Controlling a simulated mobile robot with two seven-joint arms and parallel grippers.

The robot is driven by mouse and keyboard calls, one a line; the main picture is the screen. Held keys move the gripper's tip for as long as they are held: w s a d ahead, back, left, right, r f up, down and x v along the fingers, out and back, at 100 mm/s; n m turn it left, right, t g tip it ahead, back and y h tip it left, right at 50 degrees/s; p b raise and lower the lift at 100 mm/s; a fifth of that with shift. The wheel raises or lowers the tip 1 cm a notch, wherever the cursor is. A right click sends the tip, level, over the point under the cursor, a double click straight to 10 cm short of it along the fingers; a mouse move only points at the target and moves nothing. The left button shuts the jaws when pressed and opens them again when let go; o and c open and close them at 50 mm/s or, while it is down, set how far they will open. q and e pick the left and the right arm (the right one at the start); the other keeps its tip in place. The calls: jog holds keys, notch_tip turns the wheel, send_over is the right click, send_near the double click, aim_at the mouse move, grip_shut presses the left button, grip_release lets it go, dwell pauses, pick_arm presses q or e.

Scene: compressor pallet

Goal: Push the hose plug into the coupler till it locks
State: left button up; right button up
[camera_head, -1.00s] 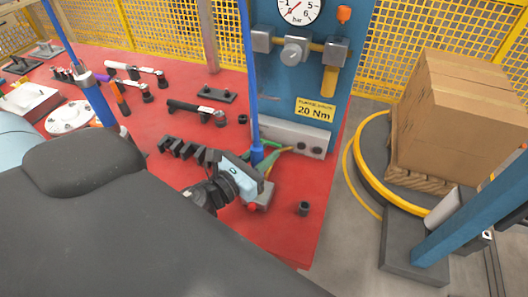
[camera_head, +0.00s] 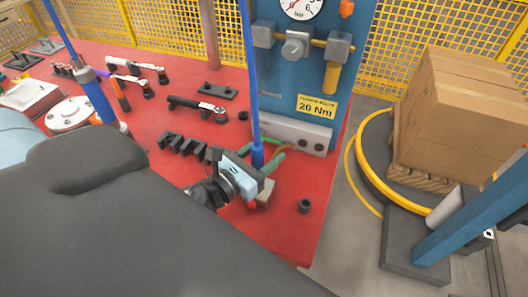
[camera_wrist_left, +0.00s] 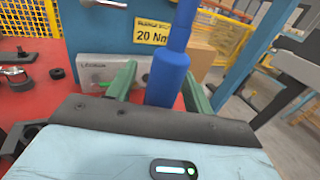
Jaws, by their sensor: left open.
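A thin blue hose (camera_head: 249,75) hangs down to a thicker blue end piece (camera_head: 257,155), which I take for the plug. In the left wrist view the thick blue piece (camera_wrist_left: 167,80) stands nearly upright. My left gripper (camera_head: 273,160) is open; its two green fingers (camera_wrist_left: 158,88) stand on either side of the blue piece in that view. I cannot tell whether they touch it. A grey block with dark round ports (camera_head: 300,138) stands at the foot of the blue panel, behind the fingers; I cannot tell if it holds the coupler. My right gripper is not in view.
The red table (camera_head: 150,120) carries black-handled wrenches (camera_head: 197,108), a row of black blocks (camera_head: 185,146) and a small black socket (camera_head: 304,206). The blue panel (camera_head: 282,80) rises behind. A carton (camera_head: 465,100) stands on a pallet at right. Table near the front right corner is mostly clear.

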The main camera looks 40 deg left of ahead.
aim_at(253, 164)
pick_arm(q)
jog(key=shift+s+f, duration=0.1)
jog(key=shift+s, duration=0.25)
jog(key=s, duration=0.1)
jog(key=s+b, duration=0.1)
jog(key=s, duration=0.1)
jog(key=s+a, duration=0.1)
jog(key=s, duration=0.1)
jog(key=shift+s, duration=0.25)
jog(key=shift+s+a+b, duration=0.1)
jog(key=shift+s+b, duration=0.3)
jog(key=shift+s, duration=0.4)
